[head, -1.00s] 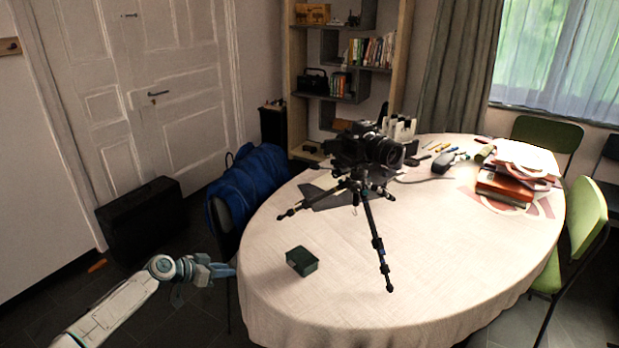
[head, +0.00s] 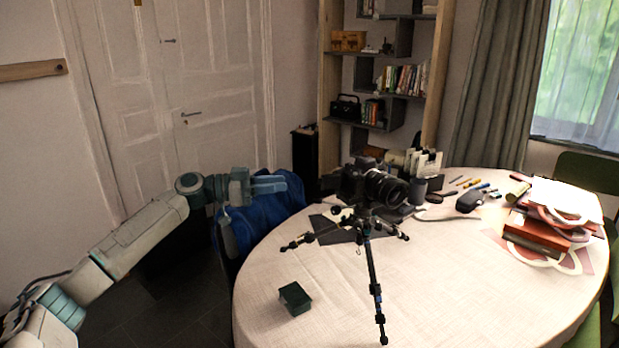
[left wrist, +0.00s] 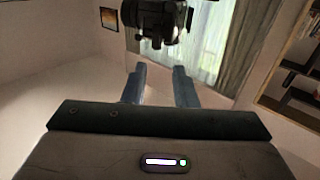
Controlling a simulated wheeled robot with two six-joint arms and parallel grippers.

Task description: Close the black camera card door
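The black camera (head: 385,188) sits on a black tripod (head: 371,270) standing on the table (head: 450,290). Its lens points right and toward me. The card door cannot be made out in either view. My left gripper (head: 284,184) is raised to the left of the camera, over the table's left edge, clearly apart from it. In the left wrist view my gripper (left wrist: 159,82) shows two separated fingers with nothing between them. The camera (left wrist: 155,18) shows dark at the top there, beyond the fingertips. My right gripper is not in view.
A small dark green box (head: 295,299) lies on the front left of the table. Books and papers (head: 545,225) are stacked at the right. A chair with blue cloth (head: 262,213) stands at the left edge.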

